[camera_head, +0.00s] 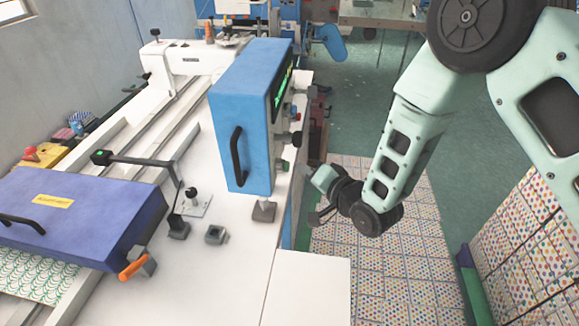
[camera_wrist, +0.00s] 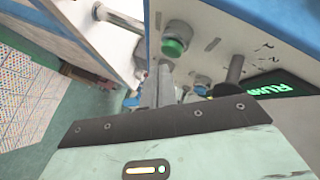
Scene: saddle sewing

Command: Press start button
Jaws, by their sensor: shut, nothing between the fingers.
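The blue control box (camera_head: 240,120) of the sewing machine stands upright, with buttons on its right-hand face. A green button (camera_wrist: 173,47) in a grey collar shows on this panel in the wrist view; I take it as the start button. It also shows small in the head view (camera_head: 284,165). My gripper (camera_wrist: 159,75) is shut and empty. Its fingertips are close to the panel beside the green button; I cannot tell whether they touch anything. The lit display (camera_wrist: 275,90) shows green letters, partly cut off, starting "RUN".
A dark knob (camera_wrist: 235,70) sticks out of the panel near my fingers. The white machine bed (camera_head: 240,270) and a purple box with an orange handle (camera_head: 136,267) lie left. Stacked dotted panels (camera_head: 520,260) stand at the right.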

